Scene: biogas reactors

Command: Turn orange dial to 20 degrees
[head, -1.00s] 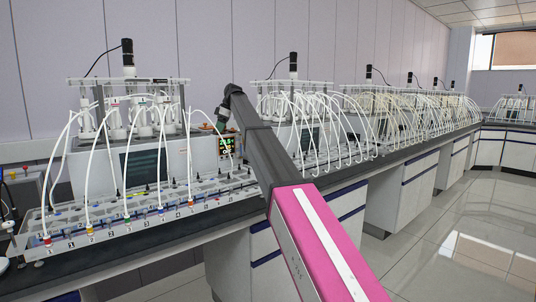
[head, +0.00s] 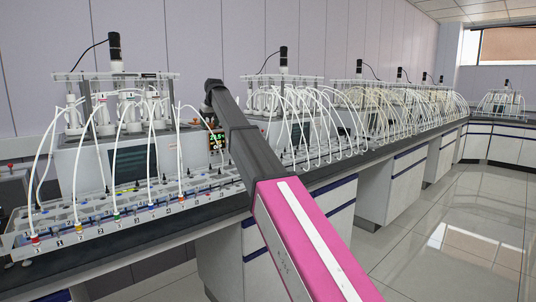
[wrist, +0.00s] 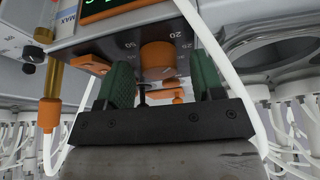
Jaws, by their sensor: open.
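My gripper (wrist: 160,72) has two green fingers, one on each side of the dial, with a visible gap to each. I cannot tell how deep the fingers reach around it, and the dial's pointer mark is not clear. In the head view the box's lit display (head: 216,141) shows just left of my arm. The dial itself is not clear there, and my arm hides part of that area.
A second orange part (wrist: 92,64) is left of the dial. White tubes (wrist: 222,75) hang close on the right and left. An orange-capped fitting (wrist: 48,112) stands at the left. The bench (head: 150,228) carries rows of tubed reactors. The floor at right (head: 445,250) is clear.

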